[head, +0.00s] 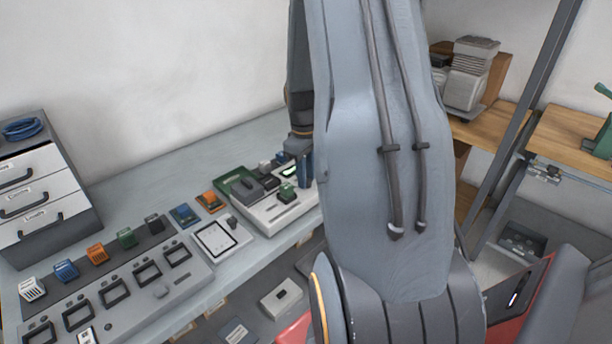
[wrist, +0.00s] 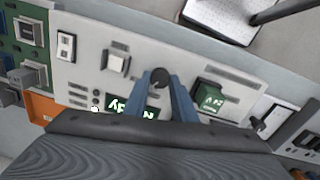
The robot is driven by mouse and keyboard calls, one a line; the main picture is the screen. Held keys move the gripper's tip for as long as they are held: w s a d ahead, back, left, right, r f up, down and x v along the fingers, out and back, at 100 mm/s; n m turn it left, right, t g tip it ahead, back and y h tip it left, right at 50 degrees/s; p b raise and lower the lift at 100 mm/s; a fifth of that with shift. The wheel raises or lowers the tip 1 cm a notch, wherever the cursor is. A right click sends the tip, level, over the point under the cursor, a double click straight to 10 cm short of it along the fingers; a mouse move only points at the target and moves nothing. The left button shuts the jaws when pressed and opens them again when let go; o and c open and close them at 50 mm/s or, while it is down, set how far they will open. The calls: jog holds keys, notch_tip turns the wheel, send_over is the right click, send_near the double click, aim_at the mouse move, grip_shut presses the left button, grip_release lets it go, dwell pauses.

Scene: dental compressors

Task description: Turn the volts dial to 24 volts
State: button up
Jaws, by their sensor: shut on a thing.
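The volts dial (wrist: 160,78) is a small dark round knob on a pale test panel (wrist: 85,80) in the wrist view. My gripper (wrist: 161,84) has its two blue fingers closed around the dial from either side. A lit green display (wrist: 132,104) lies just beside the fingers; its characters appear upside down and are partly covered, so I cannot read it surely. In the head view my gripper (head: 305,170) reaches down onto the panel (head: 268,220) at the bench's right, beside my arm; the dial is hidden there.
A green block (wrist: 208,98) with lit markings sits on the panel close to the right finger. A rocker switch (wrist: 115,61) stands at its left. In the head view a white tablet-like unit (head: 215,240) and a long grey panel (head: 150,295) lie left; drawers (head: 40,190) stand far left.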

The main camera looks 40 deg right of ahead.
jog(key=m, duration=0.5)
jog(key=shift+m, duration=0.3)
dwell(0.4)
jog(key=o, duration=1)
jog(key=shift+o, duration=0.2)
jog(key=shift+r, duration=0.1)
jog(key=shift+w+a+r+b, duration=0.1)
jog(key=shift+r+b, duration=0.5)
jog(key=shift+r, duration=1.35)
jog(key=shift+a+r+b, duration=0.1)
jog(key=shift+r+b, duration=0.5)
jog(key=shift+r, duration=1.3)
